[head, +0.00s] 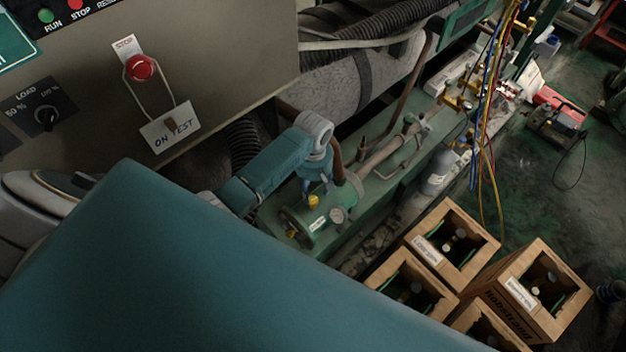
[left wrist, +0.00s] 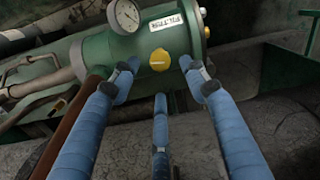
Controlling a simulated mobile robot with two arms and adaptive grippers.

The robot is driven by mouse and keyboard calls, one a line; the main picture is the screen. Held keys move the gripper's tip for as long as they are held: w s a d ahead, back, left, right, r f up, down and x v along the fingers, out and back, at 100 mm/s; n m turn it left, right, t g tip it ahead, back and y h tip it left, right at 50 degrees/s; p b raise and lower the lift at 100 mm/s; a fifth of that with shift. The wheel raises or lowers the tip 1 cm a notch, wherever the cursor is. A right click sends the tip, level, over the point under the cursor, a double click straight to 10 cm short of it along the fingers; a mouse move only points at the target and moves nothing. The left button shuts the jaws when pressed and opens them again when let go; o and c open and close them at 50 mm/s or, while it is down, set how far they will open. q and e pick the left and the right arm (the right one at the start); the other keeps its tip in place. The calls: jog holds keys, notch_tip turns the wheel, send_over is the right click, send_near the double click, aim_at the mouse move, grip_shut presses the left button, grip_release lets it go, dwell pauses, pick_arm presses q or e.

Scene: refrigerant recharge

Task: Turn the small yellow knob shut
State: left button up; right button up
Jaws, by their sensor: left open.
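My left gripper (head: 316,188) is open, with blue fingers. In the left wrist view its two upper fingertips (left wrist: 160,68) lie left and right of the knob, and a third finger points up from below. I see a gap between the knob and each fingertip; the depth is hard to tell. My right gripper is not in view.
A grey control panel (head: 220,60) with a red stop button (head: 140,67) stands at the upper left. Pipes run along the green machine base (head: 440,125). Wooden crates (head: 540,285) with bottles stand at the lower right. Coloured hoses (head: 482,110) hang at the right.

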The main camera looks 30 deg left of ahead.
aim_at(313, 200)
pick_arm(q)
notch_tip(313, 200, down, 6)
jog(key=shift+b, duration=0.35)
grip_shut()
